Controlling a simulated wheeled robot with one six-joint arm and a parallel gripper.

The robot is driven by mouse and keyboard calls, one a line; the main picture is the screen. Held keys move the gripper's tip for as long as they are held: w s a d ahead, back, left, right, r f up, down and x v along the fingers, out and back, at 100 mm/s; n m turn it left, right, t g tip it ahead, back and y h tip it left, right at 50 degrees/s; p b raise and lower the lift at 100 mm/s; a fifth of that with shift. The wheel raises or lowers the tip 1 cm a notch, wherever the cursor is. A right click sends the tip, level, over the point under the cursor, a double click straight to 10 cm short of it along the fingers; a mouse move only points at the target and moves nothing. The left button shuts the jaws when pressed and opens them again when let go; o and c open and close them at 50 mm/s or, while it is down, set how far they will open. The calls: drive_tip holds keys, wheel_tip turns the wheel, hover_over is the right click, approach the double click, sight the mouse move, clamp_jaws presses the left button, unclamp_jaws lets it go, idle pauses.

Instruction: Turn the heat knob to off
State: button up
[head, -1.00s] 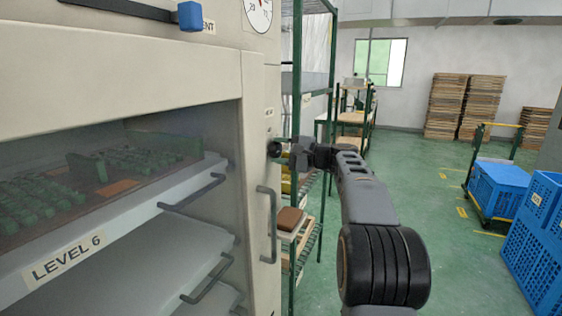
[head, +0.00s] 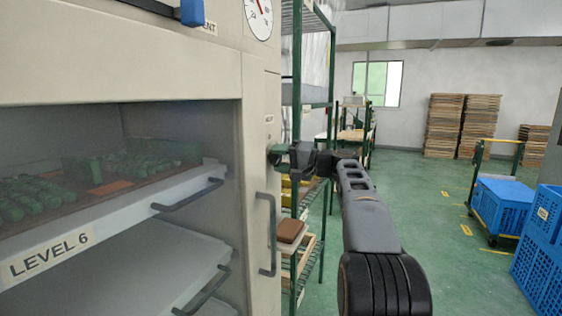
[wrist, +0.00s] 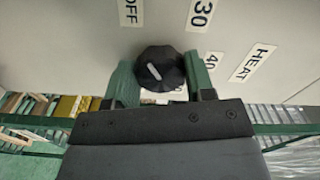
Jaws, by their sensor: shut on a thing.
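The heat knob (wrist: 160,69) is black and round with a white pointer mark. It sits on the beige panel in the wrist view, below the OFF label (wrist: 130,12) and the 30 label (wrist: 201,14). The 40 label (wrist: 212,60) and the HEAT label (wrist: 253,62) are to its right. The pointer mark leans up and left, towards the OFF side. My gripper (wrist: 160,80) is shut on the knob, with one green finger on each side. In the head view my gripper (head: 280,153) meets the cabinet's front edge and mostly hides the knob.
The cabinet (head: 262,100) fills the left, with a vertical handle (head: 267,235) below the knob and a LEVEL 6 shelf (head: 125,222) behind its window. A green rack (head: 297,75) stands just behind. Blue crates (head: 540,240) stand at right. The green floor between is clear.

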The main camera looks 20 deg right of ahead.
idle(0.3)
drive_tip(key=o, duration=0.9)
drive_tip(key=shift+d, duration=0.1)
drive_tip(key=p+v, duration=0.1)
drive_tip(key=v, duration=1.2)
drive_tip(key=shift+s+d, duration=0.2)
drive_tip(key=shift+s, duration=0.15)
